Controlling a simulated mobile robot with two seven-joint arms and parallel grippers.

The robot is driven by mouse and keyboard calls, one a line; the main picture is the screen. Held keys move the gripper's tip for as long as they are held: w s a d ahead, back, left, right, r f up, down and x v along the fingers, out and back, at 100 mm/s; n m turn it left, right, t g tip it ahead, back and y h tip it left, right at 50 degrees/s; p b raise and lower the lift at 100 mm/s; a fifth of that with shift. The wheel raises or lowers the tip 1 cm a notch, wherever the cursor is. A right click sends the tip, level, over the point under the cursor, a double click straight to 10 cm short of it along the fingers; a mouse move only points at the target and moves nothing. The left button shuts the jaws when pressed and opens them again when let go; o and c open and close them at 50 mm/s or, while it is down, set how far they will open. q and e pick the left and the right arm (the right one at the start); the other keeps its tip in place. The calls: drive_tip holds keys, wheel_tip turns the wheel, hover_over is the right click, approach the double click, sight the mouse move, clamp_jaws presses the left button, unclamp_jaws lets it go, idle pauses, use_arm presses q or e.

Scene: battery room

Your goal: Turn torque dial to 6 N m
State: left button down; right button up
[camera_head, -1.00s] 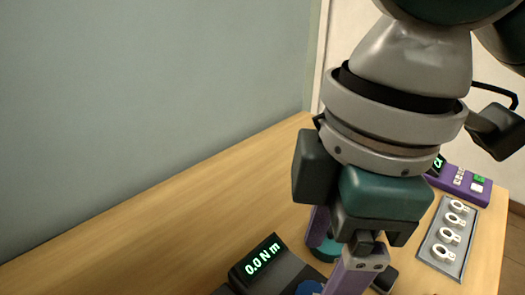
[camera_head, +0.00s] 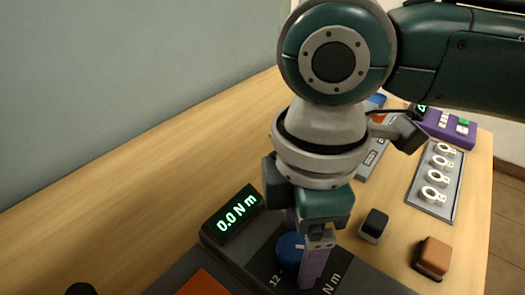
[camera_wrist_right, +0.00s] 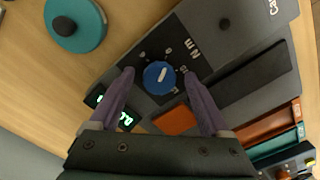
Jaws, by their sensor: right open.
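The blue torque dial (camera_head: 290,249) sits on a dark tester with printed numbers around it. It also shows in the right wrist view (camera_wrist_right: 158,78), with a white pointer mark. The display (camera_head: 237,213) reads 0.0 N m. My right gripper (camera_head: 302,255) is open above the tester. In the right wrist view its two purple fingers (camera_wrist_right: 160,76) stand on either side of the dial, with gaps showing. Whether the fingertips are level with the dial is unclear. In the head view the gripper partly hides the dial and its scale. My left gripper is not in view.
An orange patch (camera_head: 202,284) lies beside the display. A black block (camera_head: 374,224) and a brown block (camera_head: 432,258) stand right of the tester. A grey tray (camera_head: 419,203) with white rings and a purple device (camera_head: 447,125) are farther right. A teal round thing (camera_wrist_right: 75,25) is nearby.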

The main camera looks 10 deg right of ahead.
drive_tip(key=shift+c, duration=0.3)
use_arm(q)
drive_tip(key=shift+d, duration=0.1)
use_arm(e)
clamp_jaws()
use_arm(q)
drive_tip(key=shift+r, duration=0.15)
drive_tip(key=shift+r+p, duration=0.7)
drive_tip(key=shift+p, duration=0.15)
use_arm(e)
drive_tip(key=shift+r+n, duration=0.15)
drive_tip(key=shift+n, duration=0.75)
drive_tip(key=n+p, duration=0.2)
drive_tip(key=n, duration=0.1)
drive_tip(key=shift+a, duration=0.1)
drive_tip(key=n+p, duration=0.1)
drive_tip(key=n, duration=0.2)
drive_tip(key=shift+w+n, duration=0.15)
drive_tip(key=shift+n, duration=0.25)
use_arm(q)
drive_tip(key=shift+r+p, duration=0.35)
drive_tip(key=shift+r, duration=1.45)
use_arm(e)
drive_tip(key=shift+a+n, duration=0.1)
drive_tip(key=shift+n, duration=1.5)
